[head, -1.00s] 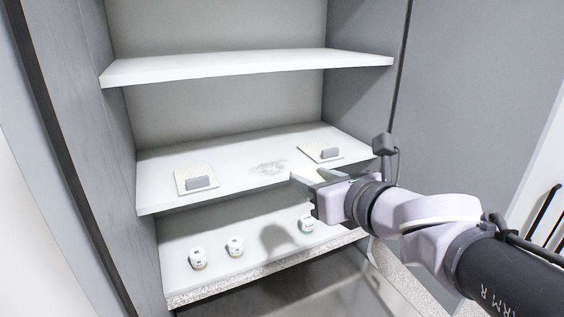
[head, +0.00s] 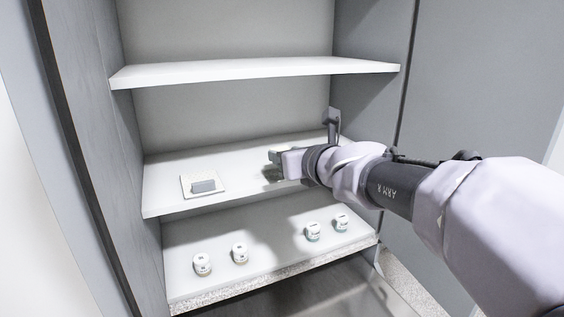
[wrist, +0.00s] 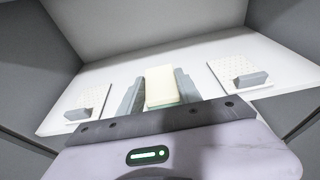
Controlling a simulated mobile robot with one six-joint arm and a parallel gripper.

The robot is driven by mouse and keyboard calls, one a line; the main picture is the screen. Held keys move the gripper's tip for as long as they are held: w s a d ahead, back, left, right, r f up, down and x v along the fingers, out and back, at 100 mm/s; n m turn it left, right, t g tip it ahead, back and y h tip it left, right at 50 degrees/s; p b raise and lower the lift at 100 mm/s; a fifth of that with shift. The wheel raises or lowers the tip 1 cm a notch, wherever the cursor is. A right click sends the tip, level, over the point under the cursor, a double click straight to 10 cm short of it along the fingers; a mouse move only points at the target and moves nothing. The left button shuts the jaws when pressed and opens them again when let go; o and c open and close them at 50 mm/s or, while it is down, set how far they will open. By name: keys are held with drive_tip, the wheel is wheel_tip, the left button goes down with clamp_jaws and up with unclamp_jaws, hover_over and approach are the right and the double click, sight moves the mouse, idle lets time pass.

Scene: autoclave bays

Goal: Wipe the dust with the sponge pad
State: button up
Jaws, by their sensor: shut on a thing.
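My gripper (head: 274,158) reaches in over the middle shelf (head: 160,200). In the wrist view its two grey fingers (wrist: 159,92) are shut on the sponge pad (wrist: 160,80), a cream block with a green lower edge. In the head view the pad cannot be made out clearly behind the gripper. The sponge is low over the shelf; I cannot tell whether it touches. The dust is not clearly visible now; a dark patch under the gripper may be dust or shadow.
A pale plate with a grey block (head: 203,187) lies left on the middle shelf; a similar plate (wrist: 243,78) lies right, hidden by my arm in the head view. Several small white jars (head: 239,253) stand on the lower shelf. The upper shelf (head: 250,70) is close above.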

sight(281, 149)
drive_tip(key=x, duration=0.3)
drive_tip(key=shift+w+a+r, duration=0.1)
drive_tip(key=shift+w+r, duration=0.1)
drive_tip(key=shift+r, duration=0.05)
drive_tip(key=shift+f+b, duration=0.75)
drive_tip(key=shift+f, duration=0.05)
drive_tip(key=shift+s+f+b, duration=0.1)
drive_tip(key=shift+f+b, duration=0.4)
drive_tip(key=shift+b, duration=0.1)
drive_tip(key=shift+f+b, duration=0.6)
drive_tip(key=o, duration=1.3)
drive_tip(key=shift+r+p, duration=0.4)
